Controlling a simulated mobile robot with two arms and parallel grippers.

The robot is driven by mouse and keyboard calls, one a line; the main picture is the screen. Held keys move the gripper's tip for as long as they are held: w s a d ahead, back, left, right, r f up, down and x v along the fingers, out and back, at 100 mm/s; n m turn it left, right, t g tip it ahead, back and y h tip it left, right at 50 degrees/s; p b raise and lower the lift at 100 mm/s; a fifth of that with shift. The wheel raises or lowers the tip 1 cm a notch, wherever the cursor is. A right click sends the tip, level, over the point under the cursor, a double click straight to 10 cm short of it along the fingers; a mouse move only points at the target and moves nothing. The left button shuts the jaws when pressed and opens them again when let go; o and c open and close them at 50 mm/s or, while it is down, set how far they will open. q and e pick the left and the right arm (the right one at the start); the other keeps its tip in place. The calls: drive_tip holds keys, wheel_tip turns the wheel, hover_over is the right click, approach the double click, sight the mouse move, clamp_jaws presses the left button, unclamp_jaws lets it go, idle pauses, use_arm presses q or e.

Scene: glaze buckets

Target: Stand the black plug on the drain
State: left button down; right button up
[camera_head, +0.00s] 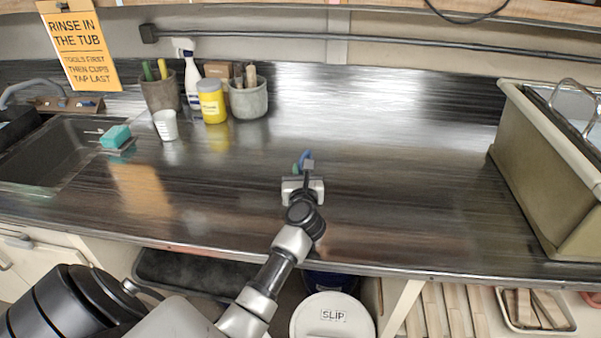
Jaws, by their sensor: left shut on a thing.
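My left gripper (303,169) is over the middle of the counter, its arm reaching up from the bottom left. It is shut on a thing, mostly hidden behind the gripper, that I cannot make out. Small blue and green parts show at its tip; I cannot tell whether they belong to the gripper or to what it holds. I cannot pick out the black plug. The sink (75,140) is set into the counter at the far left, and no drain can be made out in it. My right gripper is not in view.
A teal sponge (116,136) lies at the sink's right edge. A large beige tub (540,165) stands right. The middle counter is clear.

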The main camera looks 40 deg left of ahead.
use_arm(q)
drive_tip(key=shift+f, duration=0.15)
drive_tip(key=c, duration=1.2)
unclamp_jaws()
drive_tip(key=shift+o, duration=0.2)
